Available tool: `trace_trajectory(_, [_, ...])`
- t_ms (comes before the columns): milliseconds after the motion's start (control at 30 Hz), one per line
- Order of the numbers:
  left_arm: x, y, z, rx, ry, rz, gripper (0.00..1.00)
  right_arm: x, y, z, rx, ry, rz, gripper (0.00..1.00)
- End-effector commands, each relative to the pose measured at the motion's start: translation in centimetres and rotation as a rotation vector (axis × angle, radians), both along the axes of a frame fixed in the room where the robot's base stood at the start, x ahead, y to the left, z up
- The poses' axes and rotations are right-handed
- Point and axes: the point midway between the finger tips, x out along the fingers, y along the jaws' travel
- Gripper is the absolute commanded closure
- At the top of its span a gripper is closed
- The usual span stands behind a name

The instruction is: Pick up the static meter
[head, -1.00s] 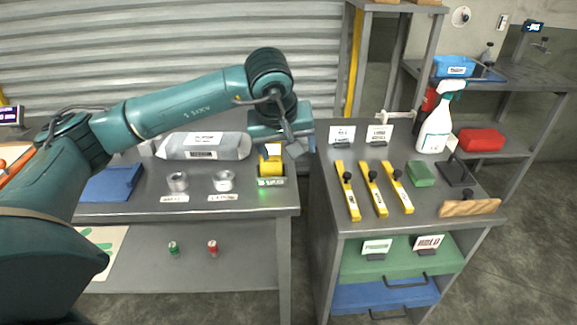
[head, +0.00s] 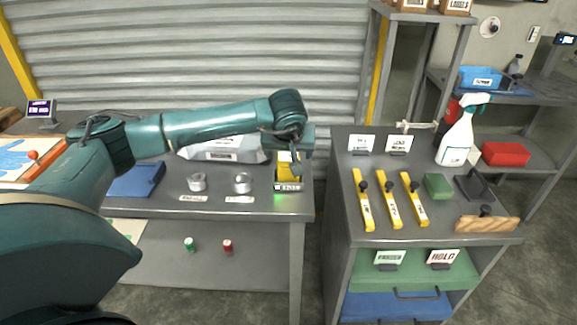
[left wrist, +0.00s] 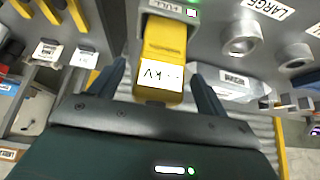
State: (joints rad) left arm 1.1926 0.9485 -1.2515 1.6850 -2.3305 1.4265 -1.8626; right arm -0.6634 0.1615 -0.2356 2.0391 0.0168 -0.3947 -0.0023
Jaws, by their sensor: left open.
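The static meter is a yellow block with a white label reading kV. It stands in a grey holder (head: 288,187) with a green light at the right end of the left bench, and shows in the head view (head: 284,160) partly hidden by my gripper. In the left wrist view the meter (left wrist: 163,45) is upside down and large. My left gripper (left wrist: 158,82) is open, with one dark finger on each side of the meter's labelled end; I cannot tell whether they touch it. In the head view my left gripper (head: 297,160) is just over the meter. My right gripper is not seen.
Two metal rings (head: 242,182) stand left of the holder, with a clear bag (head: 225,149) behind them. Right of a gap, a grey cabinet (head: 340,200) carries several yellow tools and a spray bottle (head: 457,142).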

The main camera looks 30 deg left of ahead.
Motion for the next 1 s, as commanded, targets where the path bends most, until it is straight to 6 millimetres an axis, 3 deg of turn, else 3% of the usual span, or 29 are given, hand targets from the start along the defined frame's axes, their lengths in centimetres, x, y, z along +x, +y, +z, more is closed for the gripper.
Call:
trace_trajectory(200, [1.0, 0.7, -2.3, -0.002, 0.001, 0.001, 0.24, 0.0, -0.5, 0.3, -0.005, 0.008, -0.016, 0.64])
trace_trajectory(467, [1.2, 0.8, -2.5, -0.001, -0.001, 0.0, 0.24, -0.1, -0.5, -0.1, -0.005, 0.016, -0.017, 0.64])
trace_trajectory(1000, [1.2, 0.8, -2.4, -0.002, -0.001, 0.001, 0.68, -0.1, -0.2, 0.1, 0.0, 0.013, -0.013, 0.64])
